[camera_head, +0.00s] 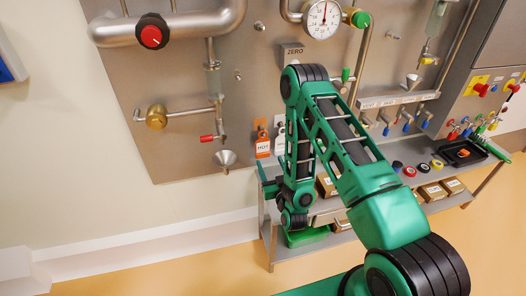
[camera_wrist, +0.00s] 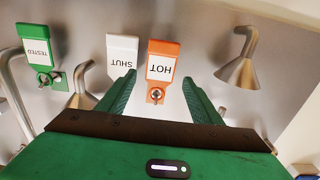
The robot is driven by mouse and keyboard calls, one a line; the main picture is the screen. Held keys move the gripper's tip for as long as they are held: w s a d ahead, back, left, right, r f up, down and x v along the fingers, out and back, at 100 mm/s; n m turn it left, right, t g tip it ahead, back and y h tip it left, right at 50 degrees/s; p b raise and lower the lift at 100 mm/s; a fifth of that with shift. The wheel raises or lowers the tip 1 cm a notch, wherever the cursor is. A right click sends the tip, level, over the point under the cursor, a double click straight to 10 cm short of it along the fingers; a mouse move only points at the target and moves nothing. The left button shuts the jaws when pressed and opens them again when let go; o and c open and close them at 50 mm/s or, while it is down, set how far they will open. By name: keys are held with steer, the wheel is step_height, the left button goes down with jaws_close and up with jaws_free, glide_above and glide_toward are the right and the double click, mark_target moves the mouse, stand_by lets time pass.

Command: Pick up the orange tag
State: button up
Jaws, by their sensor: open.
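The orange tag (camera_head: 262,145) hangs on the metal panel, left of my arm in the head view, with a white label reading HOT. In the wrist view the orange tag (camera_wrist: 163,62) appears upside down near the middle, with a small metal hook or ring at its end. My gripper (camera_wrist: 156,88) is open, and its two green fingers point toward the panel on either side of the lower part of the tag. They do not appear to touch it.
A white SHUT tag (camera_wrist: 122,50) hangs close beside the orange tag, near one finger. A green TESTED tag (camera_wrist: 39,48) is farther left. A metal funnel (camera_wrist: 240,72) sticks out to the right. Below the panel stands a metal shelf (camera_head: 268,222) with boxes.

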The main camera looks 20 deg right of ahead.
mark_target(263, 148)
steer(key=w, duration=1)
steer(key=shift+w+a, duration=0.1)
steer(key=shift+w, duration=0.2)
steer(key=shift+c, duration=0.6)
steer(key=c, duration=0.7)
